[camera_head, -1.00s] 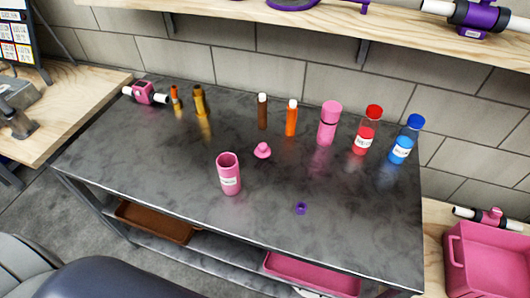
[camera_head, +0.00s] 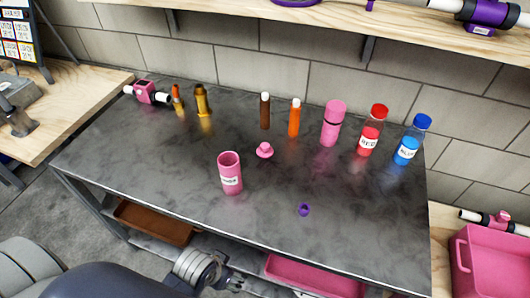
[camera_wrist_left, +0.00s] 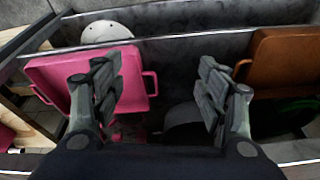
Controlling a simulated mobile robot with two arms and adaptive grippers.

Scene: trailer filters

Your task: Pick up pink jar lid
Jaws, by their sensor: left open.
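The pink jar lid (camera_head: 265,150) lies on the dark metal table (camera_head: 330,240), near its middle, with a small knob on it. The open pink jar (camera_head: 230,174) stands upright just in front of the lid, to its left. My left gripper (camera_head: 232,279) is low at the table's front edge in the head view, well apart from the lid. In the left wrist view the left gripper (camera_wrist_left: 163,90) is open with nothing between its fingers. The lid is not in the wrist view. My right gripper is not in view.
A pink-topped jar (camera_head: 332,123), red jar (camera_head: 372,131), blue jar (camera_head: 412,139) and several slim bottles stand along the back. A small purple piece (camera_head: 304,210) lies front right. A pink bin (camera_wrist_left: 120,75) and brown bin (camera_wrist_left: 280,62) sit below the tabletop.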

